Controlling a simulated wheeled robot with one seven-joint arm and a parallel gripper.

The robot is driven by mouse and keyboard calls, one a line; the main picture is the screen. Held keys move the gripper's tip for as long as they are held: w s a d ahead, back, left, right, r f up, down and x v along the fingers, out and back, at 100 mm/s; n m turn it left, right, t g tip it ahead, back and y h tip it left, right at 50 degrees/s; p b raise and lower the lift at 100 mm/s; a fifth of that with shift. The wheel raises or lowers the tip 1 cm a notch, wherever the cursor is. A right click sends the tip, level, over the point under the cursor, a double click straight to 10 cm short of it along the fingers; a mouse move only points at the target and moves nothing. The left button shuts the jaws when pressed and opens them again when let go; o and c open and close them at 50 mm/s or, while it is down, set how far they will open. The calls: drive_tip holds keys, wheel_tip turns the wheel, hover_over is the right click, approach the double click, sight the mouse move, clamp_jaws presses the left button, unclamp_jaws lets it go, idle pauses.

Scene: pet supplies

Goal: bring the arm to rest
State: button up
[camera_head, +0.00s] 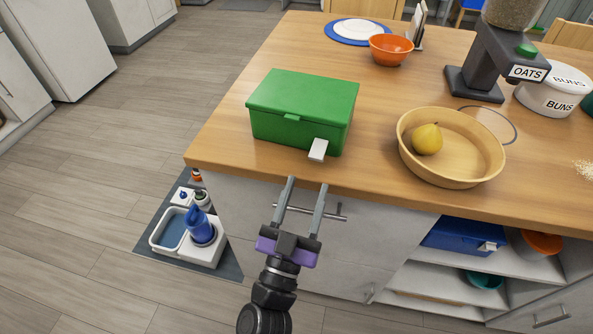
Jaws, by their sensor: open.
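My gripper (307,186) is open and empty, its two grey fingers apart. It reaches up from the bottom of the view and stands in front of the counter's near edge. In the picture it is just below the green box (303,103). The green box is closed and sits near the counter's left front, with a pale tab (318,150) at its front right. I see no contact between the fingers and the box or the counter. A drawer handle is partly behind the fingers.
A wooden bowl (480,168) with a yellow pear (427,138) stands right of the box. An oats dispenser (481,60), a white buns tub (546,100) and an orange bowl (390,54) stand farther back. A mat with bottles and a tub (168,230) lies on the floor left. The floor farther left is clear.

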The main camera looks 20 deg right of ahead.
drive_tip(key=s+a+f+n+y+p, duration=0.15)
drive_tip(key=s+y, duration=0.25)
drive_tip(key=s, duration=0.5)
drive_tip(key=s+a+f+n+y, duration=0.1)
drive_tip(key=s+a+f+y, duration=0.2)
drive_tip(key=s, duration=0.6)
drive_tip(key=s+d+r+n+g+y+p, duration=0.1)
drive_tip(key=s+d+r+n+g+y, duration=0.1)
drive_tip(key=s+d+r+n+y, duration=0.2)
drive_tip(key=s+d+n+y, duration=0.1)
drive_tip(key=s+d+y, duration=0.2)
drive_tip(key=s, duration=0.5)
drive_tip(key=shift+s+d+n+y, duration=0.2)
drive_tip(key=shift+d+n+y, duration=0.15)
drive_tip(key=shift+d, duration=0.3)
